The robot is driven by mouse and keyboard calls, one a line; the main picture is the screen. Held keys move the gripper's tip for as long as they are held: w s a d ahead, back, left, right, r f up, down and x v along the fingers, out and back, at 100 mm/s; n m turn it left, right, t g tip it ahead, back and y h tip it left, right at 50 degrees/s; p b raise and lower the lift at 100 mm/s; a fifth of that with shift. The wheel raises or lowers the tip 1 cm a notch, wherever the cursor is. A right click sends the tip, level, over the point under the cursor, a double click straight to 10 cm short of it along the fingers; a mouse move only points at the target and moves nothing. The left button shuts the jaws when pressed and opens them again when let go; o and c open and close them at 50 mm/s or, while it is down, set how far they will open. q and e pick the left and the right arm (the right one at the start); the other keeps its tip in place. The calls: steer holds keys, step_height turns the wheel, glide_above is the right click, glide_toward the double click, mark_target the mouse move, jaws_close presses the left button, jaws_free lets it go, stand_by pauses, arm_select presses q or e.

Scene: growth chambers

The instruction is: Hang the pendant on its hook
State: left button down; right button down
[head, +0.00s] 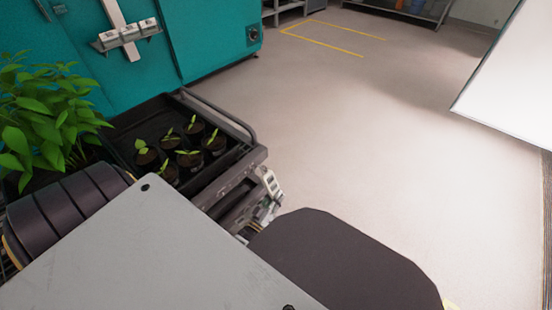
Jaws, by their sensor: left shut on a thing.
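My left gripper (267,196) shows only in part, as pale and metallic pieces beside the right end of the dark cart. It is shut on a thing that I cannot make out. My own grey and black parts cover much of the area around it. I cannot pick out the pendant with certainty. No hook can be told for sure. A pale bracket (127,36) with small white blocks is fixed to the teal chamber (205,35) at the upper left. My right gripper is not in view.
A dark cart with a rail (222,112) holds a black tray (121,141) of several potted seedlings. A leafy plant (40,120) stands at the left. A large white panel (510,85) juts in at the right. The pale floor (400,150) is clear between.

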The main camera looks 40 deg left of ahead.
arm_select(q)
steer(key=shift+f, duration=0.6)
stand_by(0.4)
steer(key=c, duration=1.2)
jaws_free()
steer(key=shift+o, duration=1.2)
steer(key=shift+s, duration=0.1)
steer(key=v, duration=0.9)
steer(key=shift+s, duration=0.35)
steer(key=shift+f, duration=0.15)
